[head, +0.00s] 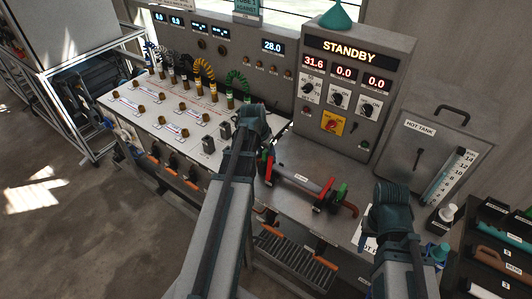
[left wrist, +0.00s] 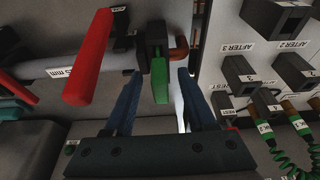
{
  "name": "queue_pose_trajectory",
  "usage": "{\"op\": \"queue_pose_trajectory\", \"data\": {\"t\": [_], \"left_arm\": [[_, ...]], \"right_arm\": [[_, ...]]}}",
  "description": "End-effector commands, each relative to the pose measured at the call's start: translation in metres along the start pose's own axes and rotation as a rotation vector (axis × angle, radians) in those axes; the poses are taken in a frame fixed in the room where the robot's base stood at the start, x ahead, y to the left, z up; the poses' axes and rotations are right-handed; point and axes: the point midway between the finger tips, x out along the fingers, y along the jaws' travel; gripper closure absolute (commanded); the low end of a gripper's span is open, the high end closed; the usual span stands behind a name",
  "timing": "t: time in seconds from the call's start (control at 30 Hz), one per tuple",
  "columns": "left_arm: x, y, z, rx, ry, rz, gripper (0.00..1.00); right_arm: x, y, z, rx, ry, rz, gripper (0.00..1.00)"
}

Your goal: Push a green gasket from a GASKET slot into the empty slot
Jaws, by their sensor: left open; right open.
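A green tab (left wrist: 160,78) stands in a narrow black holder at the end of the labelled pipe in the left wrist view. I cannot tell whether it is the gasket itself. My left gripper (left wrist: 158,95) is open, its two blue fingers on either side of the tab with gaps showing. In the head view my left gripper (head: 254,124) is over the pipe's left end, and its fingertips are hidden. Another green piece (head: 341,191) is at the pipe's right end. My right gripper (head: 391,206) is empty at the bench's right side. No GASKET slot label is clearly readable.
A red lever (left wrist: 90,58) stands close to the left finger. The grey pipe (head: 300,181) lies on the bench below the STANDBY panel (head: 347,85). The hot tank (head: 435,140) and a dark shelf (head: 500,240) are at the right. Green coiled cables (left wrist: 284,140) hang at right.

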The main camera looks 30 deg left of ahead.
Motion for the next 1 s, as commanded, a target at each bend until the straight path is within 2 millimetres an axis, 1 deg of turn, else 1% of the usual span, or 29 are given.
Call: {"op": "queue_pose_trajectory", "data": {"t": [0.17, 0.27, 0.8, 0.9, 1.0], "left_arm": [[-0.001, 0.000, 0.000, 0.000, 0.000, 0.000, 0.44], [-0.007, 0.000, -0.001, 0.000, 0.000, 0.000, 0.44], [-0.067, 0.000, -0.011, 0.000, 0.000, 0.000, 0.44], [-0.071, 0.000, -0.011, 0.000, 0.000, 0.000, 0.44], [-0.070, 0.000, -0.011, 0.000, 0.000, 0.000, 0.44]], "right_arm": [[-0.001, 0.000, 0.000, 0.000, 0.000, 0.000, 0.50], [-0.007, 0.001, 0.000, 0.000, 0.000, 0.000, 0.50], [-0.067, 0.006, 0.004, -0.002, 0.000, 0.000, 0.50], [-0.071, 0.007, 0.004, -0.002, 0.000, 0.000, 0.50], [-0.069, 0.007, 0.004, -0.002, 0.000, 0.000, 0.50]]}}
